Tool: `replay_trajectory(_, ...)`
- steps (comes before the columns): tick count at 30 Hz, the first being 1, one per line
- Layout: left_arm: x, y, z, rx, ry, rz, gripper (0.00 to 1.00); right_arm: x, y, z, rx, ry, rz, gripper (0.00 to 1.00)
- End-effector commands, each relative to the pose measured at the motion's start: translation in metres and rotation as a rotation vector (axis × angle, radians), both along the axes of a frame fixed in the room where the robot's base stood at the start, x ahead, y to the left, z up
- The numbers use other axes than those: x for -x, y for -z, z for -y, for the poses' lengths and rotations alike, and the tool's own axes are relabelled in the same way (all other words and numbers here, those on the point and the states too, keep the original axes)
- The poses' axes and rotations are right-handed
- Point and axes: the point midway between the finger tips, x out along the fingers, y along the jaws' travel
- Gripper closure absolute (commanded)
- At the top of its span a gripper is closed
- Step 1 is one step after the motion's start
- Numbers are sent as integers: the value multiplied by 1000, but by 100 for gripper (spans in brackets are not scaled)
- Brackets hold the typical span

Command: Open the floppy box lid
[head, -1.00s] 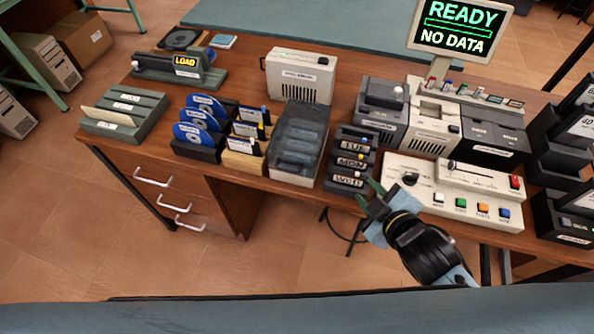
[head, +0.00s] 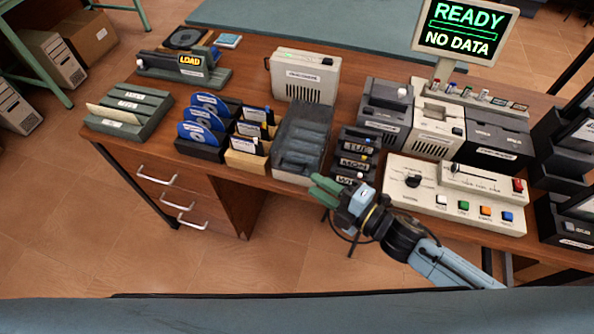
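The floppy box (head: 294,178) stands near the front edge of the desk, with a pale base. Its dark, see-through lid (head: 302,135) is down, and vague shapes show through it. My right gripper (head: 318,188) has green fingers and is just in front of the box's front right corner, pointing left. The fingers look close to one another, and I cannot tell how far apart they are or whether they touch the box. Nothing shows held in them. My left gripper is out of view.
Right of the box are a stack of day-labelled drawers (head: 354,157) and a control panel (head: 455,205) with coloured buttons. Left are floppy holders (head: 247,158) and a disc rack (head: 202,148). A beige unit (head: 304,75) stands behind. Floor in front is clear.

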Motion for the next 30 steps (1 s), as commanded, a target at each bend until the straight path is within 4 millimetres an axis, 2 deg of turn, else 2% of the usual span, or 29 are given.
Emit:
replay_trajectory(3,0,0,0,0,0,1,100,-17,2,-21,-2,0,1,71)
replay_trajectory(9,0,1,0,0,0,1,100,-36,5,-43,-1,1,-2,71)
replay_trajectory(15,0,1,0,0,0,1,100,-44,6,-52,0,2,-2,71)
replay_trajectory(23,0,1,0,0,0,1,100,-44,6,-52,0,2,-2,71)
replay_trajectory(30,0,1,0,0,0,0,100,-44,6,-52,0,2,-2,100)
